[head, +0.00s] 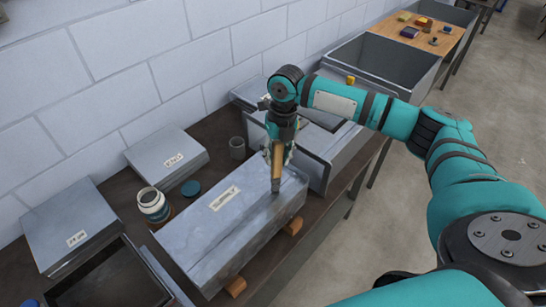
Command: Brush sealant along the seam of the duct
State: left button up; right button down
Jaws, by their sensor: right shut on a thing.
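A long grey metal duct (228,229) with a white label lies on the dark bench, raised on small wooden blocks. A raised seam runs along its top. My right gripper (279,152) is over the far right end of the duct, shut on a brush (277,164) with a wooden handle. The brush points down and its tip meets or nearly meets the duct's top near the seam; I cannot tell if it touches. An open jar (152,203) with a pale rim stands left of the duct, with a blue lid (191,188) beside it. My left gripper is not in view.
Labelled metal boxes (168,157) and (70,226) a second box lie along the wall. A grey cup (237,147) stands behind the duct. A dark open tray (110,280) is at front left. Grey bins (385,65) and a wooden table (432,38) are at the back right.

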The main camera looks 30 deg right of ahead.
dwell(0.3)
jog(key=shift+w+d+f, duration=0.1)
jog(key=shift+w+d, duration=0.1)
jog(key=shift+d, duration=0.55)
jog(key=shift+w+d+f, duration=0.1)
jog(key=shift+w+d, duration=0.1)
jog(key=shift+d, duration=0.5)
jog(key=d, duration=0.1)
jog(key=w+d, duration=0.1)
jog(key=d, duration=0.1)
jog(key=shift+r, duration=0.15)
jog(key=shift+s+a, duration=0.1)
jog(key=shift+a, duration=0.1)
